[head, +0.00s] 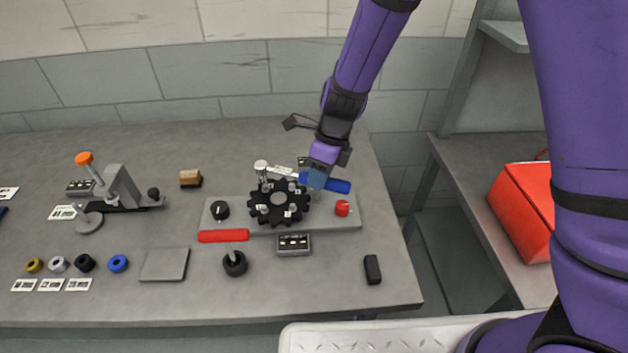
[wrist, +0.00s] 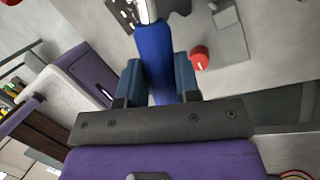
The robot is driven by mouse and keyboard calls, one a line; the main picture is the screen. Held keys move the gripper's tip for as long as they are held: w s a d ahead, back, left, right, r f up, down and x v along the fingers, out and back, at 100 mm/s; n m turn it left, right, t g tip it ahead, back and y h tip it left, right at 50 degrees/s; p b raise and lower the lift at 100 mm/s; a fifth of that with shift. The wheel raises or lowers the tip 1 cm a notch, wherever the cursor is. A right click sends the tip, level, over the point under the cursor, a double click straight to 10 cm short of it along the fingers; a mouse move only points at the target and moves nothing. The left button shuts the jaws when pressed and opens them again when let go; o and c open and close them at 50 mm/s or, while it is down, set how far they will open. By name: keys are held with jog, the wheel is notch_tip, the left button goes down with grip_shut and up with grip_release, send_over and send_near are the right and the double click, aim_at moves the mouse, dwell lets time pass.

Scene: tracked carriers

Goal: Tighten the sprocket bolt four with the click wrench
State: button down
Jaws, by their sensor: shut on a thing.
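The black sprocket (head: 279,202) lies on a grey fixture plate (head: 335,222) near the middle of the bench, with several small bolts on its face. I cannot tell which bolt is number four. My gripper (head: 316,178) is shut on the blue handle (head: 340,186) of the click wrench. The wrench's silver shaft runs left from the handle, over the sprocket's far edge, to an upright silver head (head: 261,168) at its upper left. In the wrist view the blue handle (wrist: 153,55) sits between my two fingers (wrist: 157,82). The contact under the wrench head is unclear.
A red knob (head: 342,208) and a black knob (head: 220,210) stand on the plate. A red-handled tool (head: 223,236), a small display box (head: 294,244) and a black block (head: 373,269) lie nearer. A lever press (head: 120,188) stands left. The right front bench is mostly clear.

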jog(key=shift+w+f, duration=0.1)
jog(key=shift+f, duration=1.45)
dwell(3.2)
dwell(0.4)
jog(key=c, duration=1.6)
grip_release()
grip_shut()
